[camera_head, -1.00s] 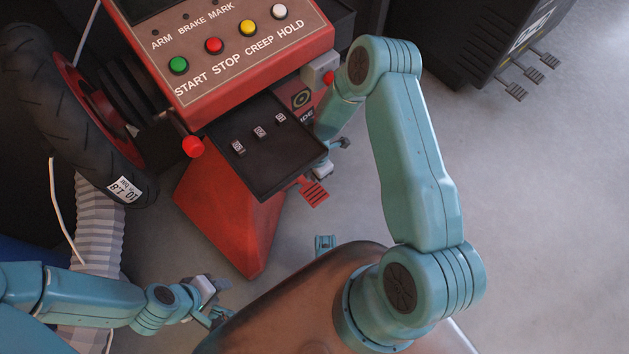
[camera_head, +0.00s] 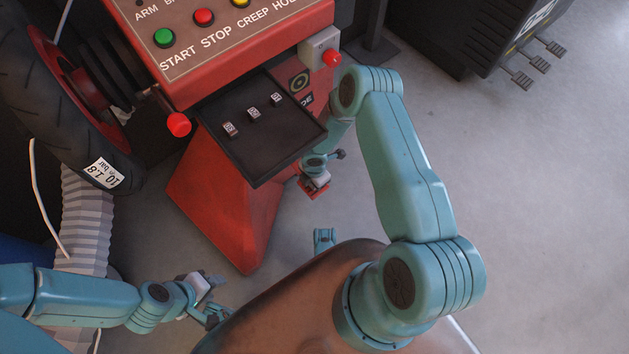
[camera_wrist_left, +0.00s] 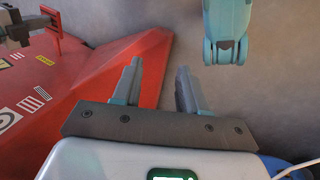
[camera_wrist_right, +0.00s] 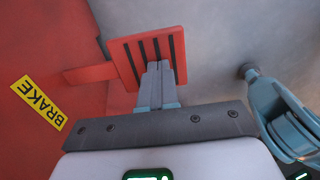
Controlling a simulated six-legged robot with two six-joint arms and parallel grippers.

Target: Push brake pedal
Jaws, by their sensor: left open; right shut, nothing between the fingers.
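The brake pedal is a red slotted plate (camera_wrist_right: 127,62) on a red arm, beside a yellow BRAKE label (camera_wrist_right: 39,102) in the right wrist view. In the head view only part of the pedal (camera_head: 314,190) shows, under my right gripper (camera_head: 318,180). In the right wrist view my right gripper (camera_wrist_right: 160,68) is shut and empty, its fingertips overlapping the pedal's slotted face. I cannot tell whether they press on it. My left gripper (camera_head: 217,316) is open and empty, low over the floor, apart from the pedal. It also shows open in the left wrist view (camera_wrist_left: 157,75).
The red console (camera_head: 230,35) with coloured buttons stands above a black tray (camera_head: 262,160) holding small blocks. A tyre (camera_head: 60,95) is at left. A black cabinet with grey pedals (camera_head: 535,65) is at upper right. Grey floor at right is clear.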

